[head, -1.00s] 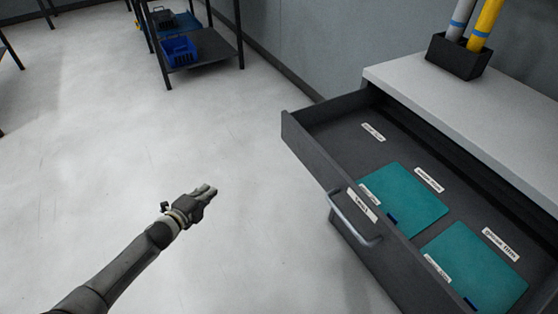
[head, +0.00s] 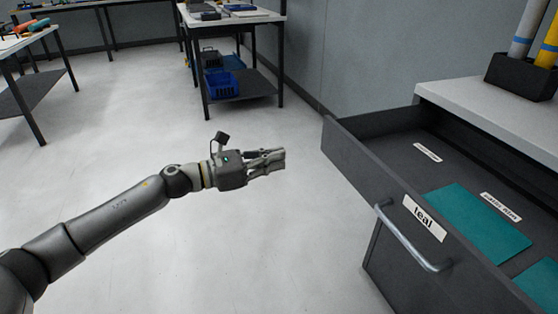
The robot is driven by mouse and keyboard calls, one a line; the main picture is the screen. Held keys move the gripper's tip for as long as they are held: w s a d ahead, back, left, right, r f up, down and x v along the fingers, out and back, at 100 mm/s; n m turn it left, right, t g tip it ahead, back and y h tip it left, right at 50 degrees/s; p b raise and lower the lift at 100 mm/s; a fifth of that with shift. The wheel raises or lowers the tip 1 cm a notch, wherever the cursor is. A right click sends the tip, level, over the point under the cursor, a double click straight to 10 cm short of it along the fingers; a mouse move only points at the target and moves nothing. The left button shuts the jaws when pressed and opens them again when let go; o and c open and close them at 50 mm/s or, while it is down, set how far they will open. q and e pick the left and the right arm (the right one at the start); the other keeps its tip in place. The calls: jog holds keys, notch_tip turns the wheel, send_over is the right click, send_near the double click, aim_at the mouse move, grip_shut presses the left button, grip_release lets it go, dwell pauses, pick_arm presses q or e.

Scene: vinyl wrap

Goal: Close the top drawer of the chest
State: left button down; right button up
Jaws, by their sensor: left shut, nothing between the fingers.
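The chest (head: 490,102) has a light top and stands at the right. Its dark grey top drawer (head: 352,160) is pulled out, with a silver bar handle (head: 408,242) and a white label on its front. Teal sheets (head: 470,225) and small white labels lie inside it. My left gripper (head: 284,160) is shut and empty, over the floor to the left of the drawer front and apart from it. The drawer's right end is cut off by the picture edge. My right gripper is not in view.
A black holder (head: 522,78) with grey and yellow rolls stands on the chest top. A table (head: 232,20) with a lower shelf holding a blue bin (head: 222,84) is at the back. Another table (head: 22,42) is at left. The floor between is clear.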

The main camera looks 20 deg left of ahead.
aim_at(328, 147)
pick_arm(q)
jog(key=x, duration=1)
jog(key=shift+x, duration=0.75)
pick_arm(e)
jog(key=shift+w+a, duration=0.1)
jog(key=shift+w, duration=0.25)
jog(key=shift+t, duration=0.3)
